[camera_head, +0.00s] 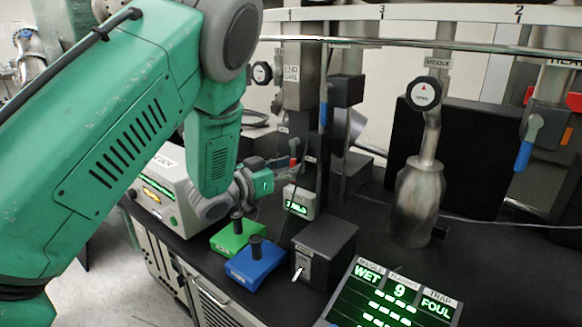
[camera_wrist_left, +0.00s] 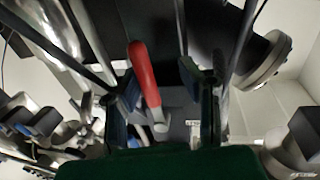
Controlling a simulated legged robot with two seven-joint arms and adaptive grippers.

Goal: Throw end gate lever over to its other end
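The end gate lever has a red handle (camera_wrist_left: 145,72), which stands up with a grey metal foot below it in the left wrist view. A gap shows to the right finger; contact on the left cannot be told. My right gripper is not in view.
A green pedal box (camera_head: 238,236) and a blue one (camera_head: 257,263) stand below my left gripper, beside a black switch box (camera_head: 326,250). A lit display (camera_head: 390,297) is at the front. A blue-handled valve lever (camera_head: 526,145) and a metal flask (camera_head: 415,200) stand right.

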